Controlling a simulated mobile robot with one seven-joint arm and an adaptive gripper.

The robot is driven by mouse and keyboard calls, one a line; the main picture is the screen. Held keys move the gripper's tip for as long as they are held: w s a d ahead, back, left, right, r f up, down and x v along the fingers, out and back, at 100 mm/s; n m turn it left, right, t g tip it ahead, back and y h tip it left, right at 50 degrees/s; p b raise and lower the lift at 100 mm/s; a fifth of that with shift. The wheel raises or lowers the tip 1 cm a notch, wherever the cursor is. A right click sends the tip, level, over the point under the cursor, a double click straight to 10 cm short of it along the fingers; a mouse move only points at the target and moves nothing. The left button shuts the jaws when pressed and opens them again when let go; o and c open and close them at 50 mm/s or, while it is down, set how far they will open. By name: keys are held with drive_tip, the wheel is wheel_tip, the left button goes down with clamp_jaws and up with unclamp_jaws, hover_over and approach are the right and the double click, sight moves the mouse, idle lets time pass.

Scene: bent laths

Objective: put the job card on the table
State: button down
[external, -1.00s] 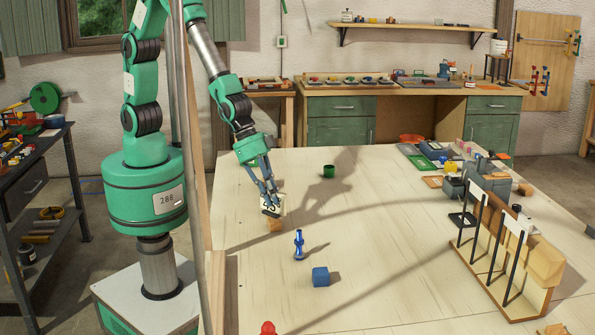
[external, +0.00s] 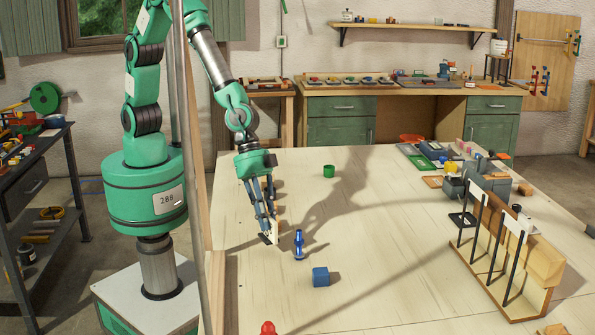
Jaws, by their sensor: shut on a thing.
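My gripper (external: 269,231) is low over the left part of the pale wooden table (external: 375,210). It is shut on a thin cream-white card (external: 276,235), which I take to be the job card. The card shows nearly edge-on and stands upright at the fingertips. I cannot tell whether its lower edge touches the table. The fingers hide part of it.
A blue bottle-shaped piece (external: 298,244) stands just right of the card. A blue cube (external: 320,277) is nearer the front, a green cup (external: 328,171) farther back. A wooden rack (external: 505,280) stands at right. The table's middle is clear.

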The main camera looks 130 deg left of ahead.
drive_tip(key=w+d+m+g+h, duration=0.1)
drive_tip(key=w+d+m, duration=0.3)
drive_tip(key=d, duration=0.9)
drive_tip(key=shift+w+d+r+h, duration=0.25)
drive_tip(key=shift+w+h, duration=0.15)
drive_tip(key=shift+w, duration=0.25)
drive_tip(key=w+d+f, duration=0.1)
drive_tip(key=w+d, duration=0.3)
drive_tip(key=w, duration=0.9)
drive_tip(key=shift+w+f, duration=0.15)
drive_tip(key=shift+w, duration=0.05)
drive_tip(key=shift+w+d+f, duration=0.15)
drive_tip(key=shift+w+d, duration=0.05)
drive_tip(key=shift+w, duration=0.65)
drive_tip(key=shift+w+f+b, duration=0.1)
drive_tip(key=shift+f+b, duration=0.7)
drive_tip(key=shift+f, duration=0.75)
drive_tip(key=shift+f, duration=0.15)
drive_tip(key=c, duration=1.7)
unclamp_jaws()
